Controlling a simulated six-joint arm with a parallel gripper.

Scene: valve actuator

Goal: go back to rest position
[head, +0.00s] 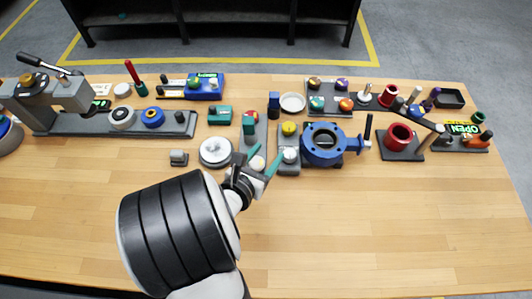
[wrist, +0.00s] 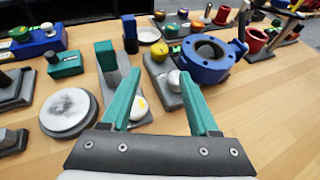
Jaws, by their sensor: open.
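My gripper (head: 264,162) is open, with two teal fingers held above the table near its middle. In the wrist view the gripper (wrist: 165,95) shows its fingers spread wide, and nothing is held between them. Between and beyond the fingers are a grey base with a white dome (wrist: 172,80) and a grey base with a green block (wrist: 130,35). A blue round valve body (head: 323,144) stands to the right of my gripper and also shows in the wrist view (wrist: 207,58). A round white-topped disc (head: 215,151) sits left of the fingers.
The wooden table (head: 350,230) is clear along its front. A grey press-like fixture (head: 50,98) stands at the left. Red cups (head: 398,135), a dark tray (head: 449,97) and a board with coloured knobs (head: 330,97) are at the right and back. A small grey block (head: 179,158) lies left of the disc.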

